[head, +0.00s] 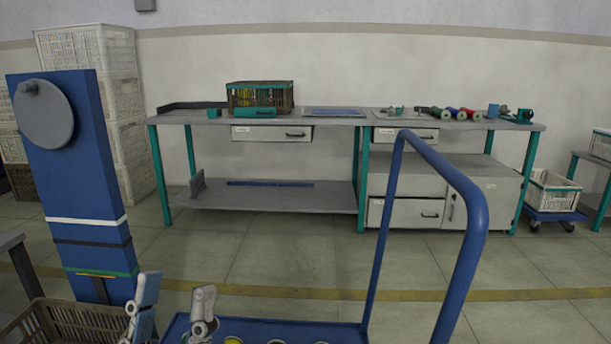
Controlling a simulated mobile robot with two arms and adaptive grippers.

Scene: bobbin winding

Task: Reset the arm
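My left gripper (177,288) shows at the bottom edge, left of centre. Its two grey fingers point up and stand apart with nothing between them. The rest of my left arm is below the picture. My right gripper is out of view. The gripper is in front of the blue cart (290,330), whose tray holds several round coloured items, cut off by the bottom edge.
The cart's blue handle (472,215) rises at right. A brown crate (62,322) is at lower left, near a blue post (85,180) with a grey disc. A workbench (345,118) with a crate and several bobbins stands by the wall. Floor before it is clear.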

